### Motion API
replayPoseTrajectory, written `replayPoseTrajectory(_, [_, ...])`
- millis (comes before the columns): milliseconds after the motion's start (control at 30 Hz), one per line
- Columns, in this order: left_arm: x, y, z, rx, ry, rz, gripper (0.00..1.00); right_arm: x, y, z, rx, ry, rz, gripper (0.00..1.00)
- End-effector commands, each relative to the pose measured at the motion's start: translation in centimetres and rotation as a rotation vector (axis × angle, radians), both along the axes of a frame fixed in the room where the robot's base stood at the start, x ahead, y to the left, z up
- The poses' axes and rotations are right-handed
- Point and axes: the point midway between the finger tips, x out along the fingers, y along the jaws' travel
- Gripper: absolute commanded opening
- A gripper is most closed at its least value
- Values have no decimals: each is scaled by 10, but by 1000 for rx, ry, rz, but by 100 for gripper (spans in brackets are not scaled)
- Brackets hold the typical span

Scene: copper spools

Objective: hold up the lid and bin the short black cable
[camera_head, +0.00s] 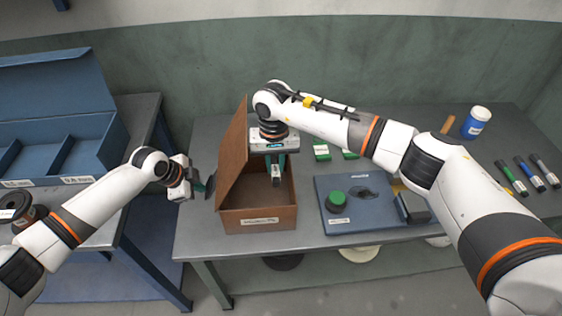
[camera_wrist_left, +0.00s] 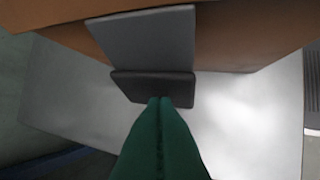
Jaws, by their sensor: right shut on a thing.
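A brown box (camera_head: 262,218) with a label on its front stands on the grey table, its lid (camera_head: 234,150) raised upright on the left side. My left gripper (camera_head: 208,187) is outside the lid, by its dark tab (camera_head: 210,186). In the left wrist view, its green fingers (camera_wrist_left: 160,100) are together, with the tips at the tab (camera_wrist_left: 153,88); contact is hard to judge. My right gripper (camera_head: 275,163) points down into the box opening, shut on a small dark thing (camera_head: 276,180), seemingly the short black cable.
Green boxes (camera_head: 321,150) stand behind. A blue tin (camera_head: 476,122) and several markers (camera_head: 511,178) are at the right. A blue compartment case (camera_head: 95,150) lies on the left table.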

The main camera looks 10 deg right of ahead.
Motion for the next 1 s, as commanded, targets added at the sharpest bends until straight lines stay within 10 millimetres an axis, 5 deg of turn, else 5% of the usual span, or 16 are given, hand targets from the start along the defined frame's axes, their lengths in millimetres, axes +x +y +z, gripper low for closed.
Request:
replayPoseTrajectory(167, [0,0,0,-1,0,0,0,0,0,0,0,-1,0,0])
replayPoseTrajectory(200, [0,0,0,-1,0,0,0,0,0,0,0,-1,0,23])
replayPoseTrajectory(333, [0,0,0,-1,0,0,0,0,0,0,0,-1,0,44])
replayPoseTrajectory(533, [0,0,0,-1,0,0,0,0,0,0,0,0,0,45])
replayPoseTrajectory(700, [0,0,0,-1,0,0,0,0,0,0,0,0,0,67])
replayPoseTrajectory(1000, [0,0,0,-1,1,-1,0,0,0,0,0,0,0,67])
